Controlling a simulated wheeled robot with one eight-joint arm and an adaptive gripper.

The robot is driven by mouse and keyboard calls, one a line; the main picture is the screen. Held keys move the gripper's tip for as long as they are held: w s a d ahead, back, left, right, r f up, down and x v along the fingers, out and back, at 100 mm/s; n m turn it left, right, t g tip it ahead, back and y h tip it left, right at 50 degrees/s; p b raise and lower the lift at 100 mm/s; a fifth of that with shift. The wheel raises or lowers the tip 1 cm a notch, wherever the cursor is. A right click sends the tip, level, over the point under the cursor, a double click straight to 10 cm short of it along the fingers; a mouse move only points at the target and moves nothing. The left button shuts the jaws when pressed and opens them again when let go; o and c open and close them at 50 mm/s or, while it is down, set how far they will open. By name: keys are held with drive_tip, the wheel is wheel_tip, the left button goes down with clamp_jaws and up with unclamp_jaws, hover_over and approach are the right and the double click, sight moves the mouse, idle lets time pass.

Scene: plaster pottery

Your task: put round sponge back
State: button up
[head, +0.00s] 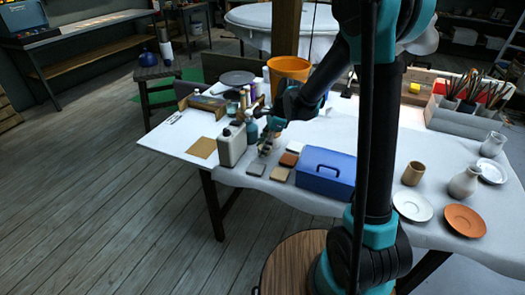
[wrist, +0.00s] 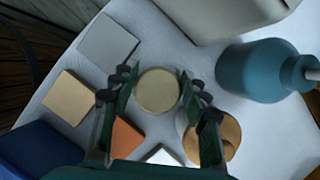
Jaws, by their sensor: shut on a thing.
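The round sponge (wrist: 158,90) is a flat beige disc in the middle of the wrist view. My gripper (wrist: 159,92) has one finger on each side of it and is shut on it. In the head view my gripper (head: 265,146) is low over the white table, beside the cream canister; the sponge is too small or hidden to make out there. Square tiles lie close by: a grey one (wrist: 108,40), a tan one (wrist: 68,97), an orange-brown one (wrist: 127,138) and a white one (wrist: 162,156). A round dish (wrist: 230,133) with brown in it is partly behind the right finger.
The cream canister (head: 232,145) and teal bottle (wrist: 250,72) stand close to my gripper. A blue toolbox (head: 325,172) is to its right. An orange bucket (head: 288,70) stands behind. Saucers (head: 412,206), a cup and vases are at the right.

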drive_tip(key=shift+f, duration=1)
drive_tip(key=o, duration=0.9)
drive_tip(key=shift+f, duration=0.1)
drive_tip(key=shift+o, duration=0.2)
drive_tip(key=v, duration=1.2)
